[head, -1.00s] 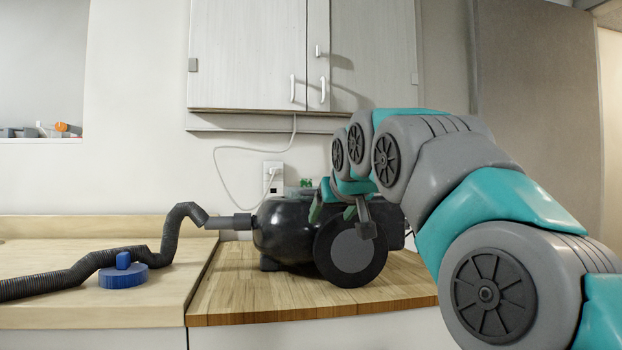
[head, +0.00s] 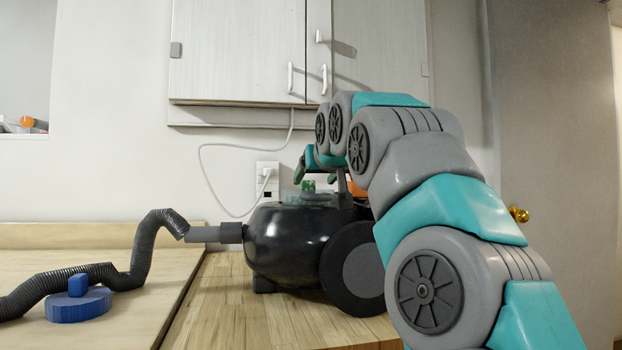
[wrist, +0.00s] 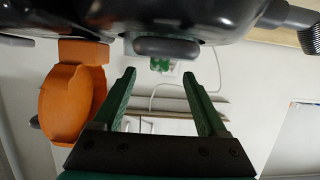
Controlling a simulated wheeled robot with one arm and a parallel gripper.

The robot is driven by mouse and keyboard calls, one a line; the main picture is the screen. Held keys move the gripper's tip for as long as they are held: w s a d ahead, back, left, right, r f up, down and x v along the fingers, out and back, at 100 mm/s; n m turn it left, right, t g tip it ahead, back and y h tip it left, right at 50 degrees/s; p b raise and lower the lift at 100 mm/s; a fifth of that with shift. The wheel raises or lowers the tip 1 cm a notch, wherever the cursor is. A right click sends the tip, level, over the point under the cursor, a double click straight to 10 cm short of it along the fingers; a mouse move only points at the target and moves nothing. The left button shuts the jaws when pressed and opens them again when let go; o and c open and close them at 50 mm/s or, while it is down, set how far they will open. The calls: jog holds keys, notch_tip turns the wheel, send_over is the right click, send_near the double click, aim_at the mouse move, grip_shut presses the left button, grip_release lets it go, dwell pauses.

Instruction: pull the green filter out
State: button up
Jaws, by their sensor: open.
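The green filter (head: 308,186) shows as a small green piece at the top of the black vacuum cleaner (head: 280,240). It also shows in the wrist view (wrist: 161,64), partly hidden behind a grey rounded part of the vacuum. My gripper (head: 317,177) is at the height of the vacuum's top, close to the filter in the head view. In the wrist view my gripper (wrist: 159,75) is open and empty. Its two green fingers are apart, and the filter appears between their tips. I cannot tell how far away it is.
An orange part (wrist: 70,105) stands beside one finger in the wrist view. A grey hose (head: 150,240) runs left from the vacuum. A blue round piece (head: 79,306) lies on the wooden counter. A white cord hangs to a wall outlet (head: 267,182); a cabinet (head: 240,50) is above.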

aim_at(309, 186)
jog(key=shift+w+a, duration=0.1)
jog(key=shift+w, duration=0.3)
jog(key=shift+p+x, duration=0.9)
jog(key=shift+x, duration=2.8)
grip_shut()
jog(key=shift+a, duration=0.1)
